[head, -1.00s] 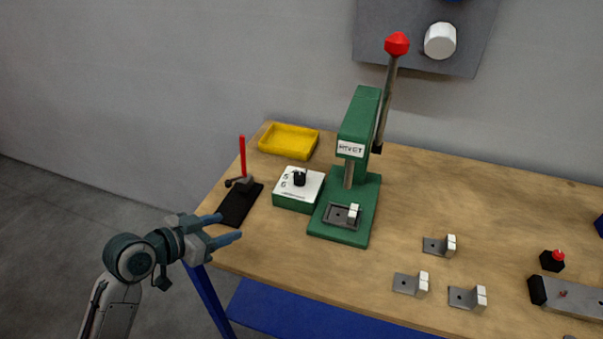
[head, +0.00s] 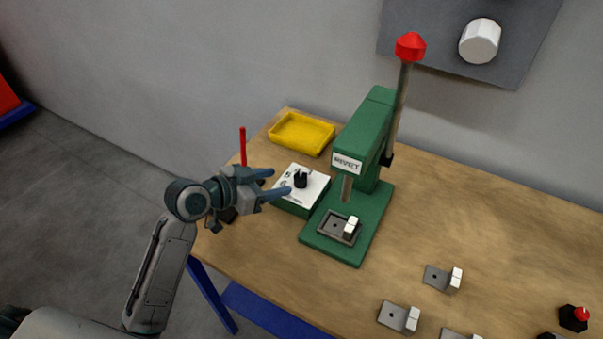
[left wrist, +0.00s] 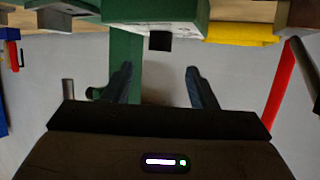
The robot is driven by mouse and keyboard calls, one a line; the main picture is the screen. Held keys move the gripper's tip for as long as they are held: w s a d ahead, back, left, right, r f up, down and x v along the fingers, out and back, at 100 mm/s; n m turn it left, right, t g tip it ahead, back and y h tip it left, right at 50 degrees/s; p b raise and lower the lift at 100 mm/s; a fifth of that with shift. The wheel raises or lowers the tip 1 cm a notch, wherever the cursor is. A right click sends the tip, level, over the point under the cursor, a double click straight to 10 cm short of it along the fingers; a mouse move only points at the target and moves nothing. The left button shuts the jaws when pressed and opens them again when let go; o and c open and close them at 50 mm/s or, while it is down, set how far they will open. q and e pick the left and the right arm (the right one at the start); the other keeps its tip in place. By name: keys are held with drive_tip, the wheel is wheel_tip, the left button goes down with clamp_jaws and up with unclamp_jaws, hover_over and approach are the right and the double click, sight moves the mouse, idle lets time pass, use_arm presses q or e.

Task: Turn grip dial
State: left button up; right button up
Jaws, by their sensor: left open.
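The grip dial (head: 301,179) is a black knob on the white top of a small green box (head: 296,206). In the left wrist view, which looks upside down, the dial (left wrist: 160,41) is ahead of my left fingers, and the box (left wrist: 170,12) is at the top. My left gripper (head: 281,182) is open and empty, with its blue fingers at the left side of the box in the head view. In the left wrist view the fingers (left wrist: 160,82) are apart with nothing between them, and the dial is beyond their tips. My right gripper is not in view.
A green rivet press (head: 363,139) with a red-tipped lever stands right of the box. A yellow tray (head: 303,133) is behind it. A red rod (head: 243,146) stands just behind my left gripper. Metal brackets (head: 399,316) lie at the front right.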

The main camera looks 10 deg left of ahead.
sight(300, 177)
use_arm(q)
drive_tip(key=x, duration=0.3)
drive_tip(key=shift+w+d+r+p, duration=0.1)
drive_tip(key=shift+d+p, duration=0.05)
drive_tip(key=shift+p, duration=0.2)
drive_tip(key=p+x, duration=0.1)
drive_tip(key=x, duration=0.3)
drive_tip(key=shift+w+d+f, duration=0.15)
drive_tip(key=shift+w+f, duration=0.05)
drive_tip(key=shift+f, duration=0.05)
drive_tip(key=shift+w+d+f, duration=0.2)
drive_tip(key=shift+w, duration=0.1)
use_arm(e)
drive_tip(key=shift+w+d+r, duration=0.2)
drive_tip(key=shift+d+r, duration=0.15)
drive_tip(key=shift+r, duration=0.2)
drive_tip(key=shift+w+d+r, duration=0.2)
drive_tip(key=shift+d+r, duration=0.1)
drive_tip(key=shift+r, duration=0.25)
use_arm(q)
drive_tip(key=shift+c, duration=0.2)
